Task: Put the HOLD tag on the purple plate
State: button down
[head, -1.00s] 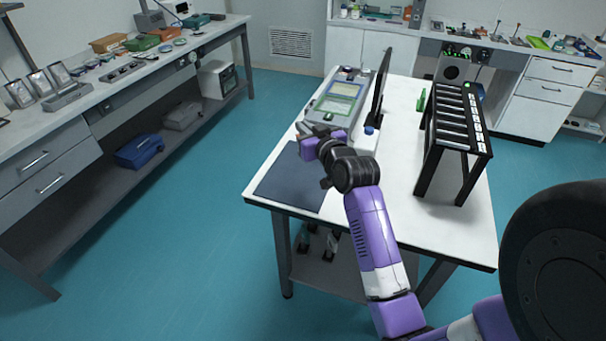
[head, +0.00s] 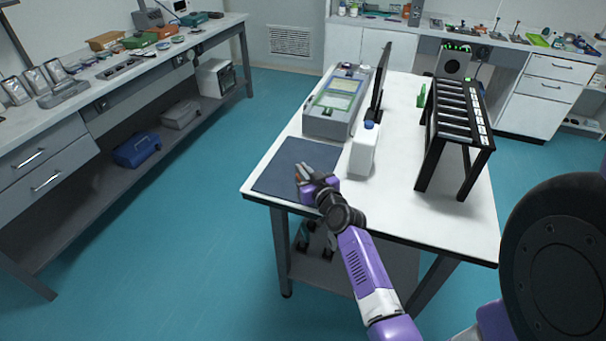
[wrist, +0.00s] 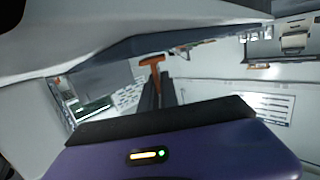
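My gripper (head: 303,173) is over the dark mat (head: 290,158) at the table's near left corner. In the wrist view, its dark fingers (wrist: 160,88) are close together on a small orange T-shaped piece (wrist: 152,62), which shows at their tips. This looks like the HOLD tag, but no lettering can be read. I cannot make out a purple plate in either view. A grey case (head: 325,122) with green-framed and pale panels lies beyond the mat, apart from my gripper.
A white bottle with a blue cap (head: 362,155) stands right of my gripper. A thin dark upright screen (head: 381,85) is behind it. A black slotted rack (head: 458,125) stands on the right of the table. White tabletop is clear between bottle and rack.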

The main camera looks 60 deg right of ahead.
jog(key=shift+f, duration=0.2)
jog(key=shift+f, duration=0.15)
jog(key=c, duration=1.6)
grip_release()
